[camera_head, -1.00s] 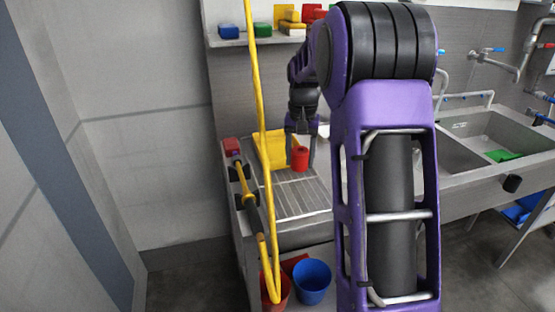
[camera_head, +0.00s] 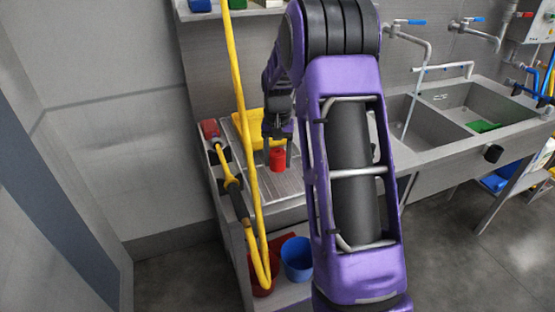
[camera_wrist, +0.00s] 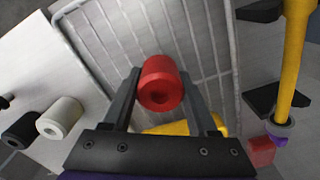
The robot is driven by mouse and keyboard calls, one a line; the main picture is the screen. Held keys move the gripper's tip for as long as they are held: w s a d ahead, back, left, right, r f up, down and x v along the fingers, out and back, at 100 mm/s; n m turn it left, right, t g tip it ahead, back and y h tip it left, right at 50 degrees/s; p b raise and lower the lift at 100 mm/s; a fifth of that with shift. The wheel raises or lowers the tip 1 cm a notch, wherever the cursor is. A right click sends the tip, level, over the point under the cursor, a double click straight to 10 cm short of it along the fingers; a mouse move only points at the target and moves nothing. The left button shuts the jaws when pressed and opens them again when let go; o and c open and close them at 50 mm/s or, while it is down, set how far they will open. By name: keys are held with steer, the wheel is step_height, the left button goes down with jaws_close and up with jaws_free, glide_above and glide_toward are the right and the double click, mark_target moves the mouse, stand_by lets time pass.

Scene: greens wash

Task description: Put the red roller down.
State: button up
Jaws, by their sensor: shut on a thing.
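The red roller (camera_head: 277,159) is a short red cylinder with a hole in its end. My gripper (camera_head: 276,150) is shut on it, one finger on each side. In the wrist view the red roller (camera_wrist: 161,84) sits between the two dark fingertips of my gripper (camera_wrist: 160,88). Behind it is the ribbed metal drainboard (camera_head: 290,187). I cannot tell whether the roller touches the drainboard or hangs just above it.
A yellow object (camera_head: 258,128) stands at the back of the drainboard. A yellow pole (camera_head: 241,110) and a yellow-handled tool (camera_head: 228,175) are at its left side. A blue bucket (camera_head: 297,258) and a red bucket (camera_head: 262,275) stand below. Sinks (camera_head: 425,125) lie to the right.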

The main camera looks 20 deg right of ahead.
mark_target(278, 151)
steer(key=shift+f, duration=0.2)
steer(key=o, duration=1.4)
steer(key=shift+r, duration=0.1)
step_height(278, 151, up, 12)
steer(key=shift+p, duration=0.55)
